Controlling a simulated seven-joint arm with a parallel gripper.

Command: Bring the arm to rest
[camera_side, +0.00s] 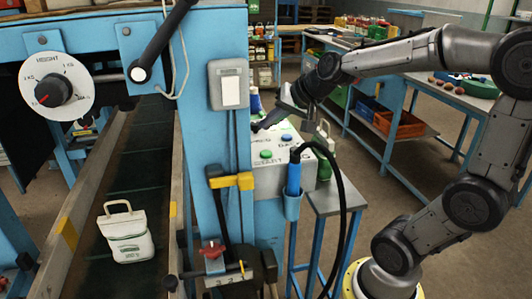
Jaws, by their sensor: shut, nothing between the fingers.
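My gripper (268,124) is shut and empty at the end of my arm. It hangs in front of the grey control box (291,170), near the box's upper part, beside the blue post of the machine. I cannot tell whether it touches the box. A white sewn sack (126,236) with a loop handle and green print stands on the dark conveyor belt (138,184) at the lower left, well away from my gripper.
The blue machine post (222,130) carries a pale switch and a yellow-and-black lever (230,182). A blue tool (293,180) with a black cable hangs in a holder. A dial (55,90) is at upper left. Benches with goods (410,127) stand behind my arm.

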